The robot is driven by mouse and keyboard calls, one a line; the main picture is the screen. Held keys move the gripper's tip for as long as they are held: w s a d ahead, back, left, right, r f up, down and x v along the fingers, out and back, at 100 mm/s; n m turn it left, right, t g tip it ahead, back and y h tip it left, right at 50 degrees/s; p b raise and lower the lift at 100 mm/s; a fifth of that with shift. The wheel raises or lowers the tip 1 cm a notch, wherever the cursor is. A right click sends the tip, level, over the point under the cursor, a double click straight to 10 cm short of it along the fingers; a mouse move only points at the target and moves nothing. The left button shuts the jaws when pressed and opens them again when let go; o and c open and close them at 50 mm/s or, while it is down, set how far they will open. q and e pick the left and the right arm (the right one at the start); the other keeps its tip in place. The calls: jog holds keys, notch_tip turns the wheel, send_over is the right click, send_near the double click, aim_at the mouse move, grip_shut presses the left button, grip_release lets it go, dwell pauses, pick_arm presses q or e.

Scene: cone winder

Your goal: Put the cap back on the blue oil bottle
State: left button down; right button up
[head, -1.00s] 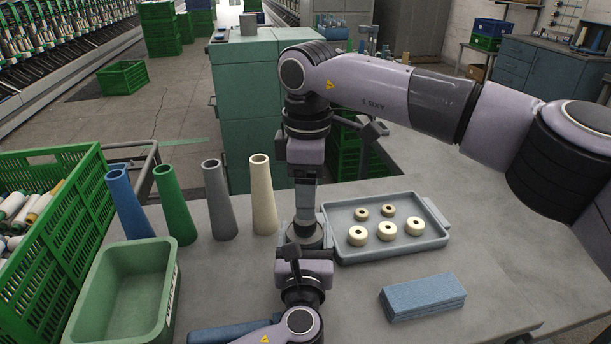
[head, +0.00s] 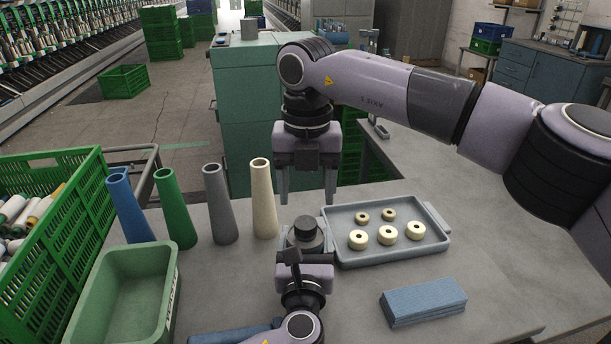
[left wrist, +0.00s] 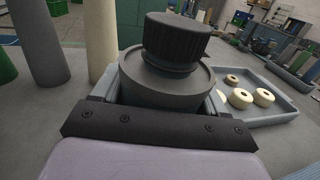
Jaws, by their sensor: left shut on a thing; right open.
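The oil bottle (head: 291,243) stands on the table at the centre of the head view; it looks dark grey, and its lower body is hidden. My left gripper (head: 304,248) is shut around it. The dark ribbed cap (head: 308,227) sits on top of the bottle. In the left wrist view the cap (left wrist: 178,38) is over the neck, above the bottle's round shoulder (left wrist: 168,85); I cannot tell whether it is screwed down fully. My right gripper (head: 307,192) is open and empty above the cap, fingers pointing down, apart from it.
A grey tray (head: 432,246) with several cream rings is just right of the bottle. Cones, the nearest a cream one (head: 263,200), stand to the left. A green bin (head: 160,300) is at front left, a folded blue cloth (head: 423,300) at front right.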

jog(key=n, duration=0.5)
jog(key=shift+r, duration=0.15)
jog(key=n, duration=0.3)
jog(key=shift+r, duration=0.1)
jog(key=n, duration=0.4)
jog(key=shift+r+n, duration=0.15)
jog(key=shift+n, duration=0.15)
jog(key=n, duration=0.4)
jog(key=shift+a+r+n, duration=0.1)
jog(key=shift+r+n, duration=0.05)
jog(key=shift+n, duration=0.25)
jog(key=n, duration=0.7)
jog(key=shift+r+n, duration=0.2)
jog(key=shift+n, duration=0.2)
jog(key=n, duration=0.4)
jog(key=shift+r+n, duration=0.15)
jog(key=shift+n, duration=0.15)
jog(key=n, duration=0.4)
jog(key=shift+r, duration=0.1)
